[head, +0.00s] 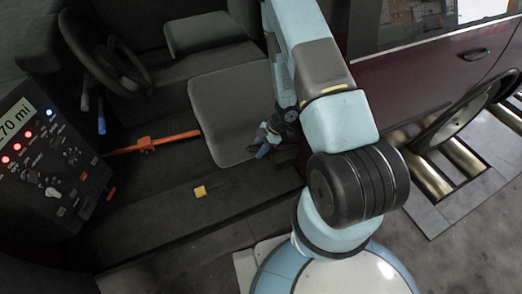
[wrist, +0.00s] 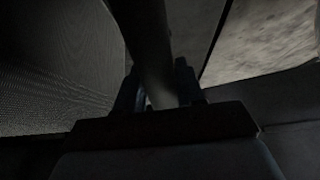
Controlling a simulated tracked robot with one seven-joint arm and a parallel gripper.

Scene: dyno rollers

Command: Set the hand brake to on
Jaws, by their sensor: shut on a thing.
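My gripper (head: 266,146) is low beside the right edge of the grey seat cushion in the head view. In the wrist view my gripper's fingers (wrist: 157,97) are shut on a dark, rounded bar, which looks like the hand brake lever (wrist: 147,38). The lever runs from the top of that view down between the two fingers. In the head view I cannot make out the lever, as my gripper and arm cover that spot. The lever's base and its angle are not clear in the dark wrist view.
A control panel (head: 44,160) with lit lamps and a display reading "70 mi" stands at the left. A steering wheel (head: 104,52) is behind it. An orange bar (head: 150,144) reaches the seat (head: 228,108). A yellow block (head: 200,191) lies on the floor. A maroon car door (head: 430,75) and rollers (head: 462,158) are right.

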